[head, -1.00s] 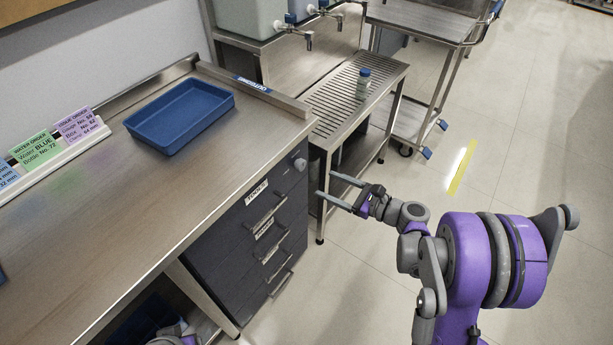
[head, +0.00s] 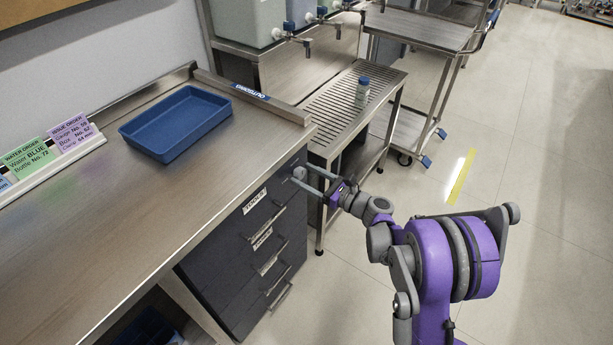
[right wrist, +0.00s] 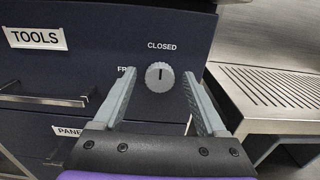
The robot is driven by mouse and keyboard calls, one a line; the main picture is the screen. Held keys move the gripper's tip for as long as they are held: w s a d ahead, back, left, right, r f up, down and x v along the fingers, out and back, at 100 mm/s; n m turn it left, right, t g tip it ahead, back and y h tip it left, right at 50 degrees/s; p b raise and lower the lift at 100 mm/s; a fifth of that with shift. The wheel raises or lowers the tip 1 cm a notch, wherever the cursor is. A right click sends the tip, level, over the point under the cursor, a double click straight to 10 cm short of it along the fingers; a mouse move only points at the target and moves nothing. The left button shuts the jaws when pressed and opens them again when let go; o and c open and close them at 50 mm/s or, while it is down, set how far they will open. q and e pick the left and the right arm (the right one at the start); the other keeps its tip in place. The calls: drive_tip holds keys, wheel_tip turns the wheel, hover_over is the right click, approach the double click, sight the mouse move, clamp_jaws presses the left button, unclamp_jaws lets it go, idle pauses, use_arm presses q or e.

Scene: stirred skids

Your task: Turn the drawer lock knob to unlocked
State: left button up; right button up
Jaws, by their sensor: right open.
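The grey lock knob (right wrist: 159,77) sits on the dark front of the TOOLS drawer (right wrist: 95,70), right of its handle. Its black mark points up at the word CLOSED; a label starting "FR" lies to its left, partly hidden by a finger. My right gripper (right wrist: 158,85) is open, its fingers on either side of the knob in the right wrist view; I cannot tell whether they touch it. In the head view the right gripper (head: 312,179) reaches the knob (head: 299,173) from the right. My left gripper is not in view.
A steel bench (head: 130,235) tops the drawers, with a blue tray (head: 150,142) on it. Right of the drawers stands a slatted steel stand (head: 325,120) with a small bottle (head: 362,92), close to the right gripper. A trolley (head: 425,28) stands behind.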

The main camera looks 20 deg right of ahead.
clamp_jaws()
idle(0.4)
drive_tip(key=shift+n, duration=0.3)
drive_tip(key=n, duration=0.3)
drive_tip(key=shift+a+n, duration=0.15)
drive_tip(key=shift+n, duration=0.25)
drive_tip(key=n, duration=0.4)
drive_tip(key=shift+f, duration=0.1)
drive_tip(key=n, duration=0.5)
drive_tip(key=shift+s, duration=0.1)
drive_tip(key=shift+f+n+p, duration=0.15)
drive_tip(key=shift+n+p, duration=0.2)
drive_tip(key=shift+n, duration=1.95)
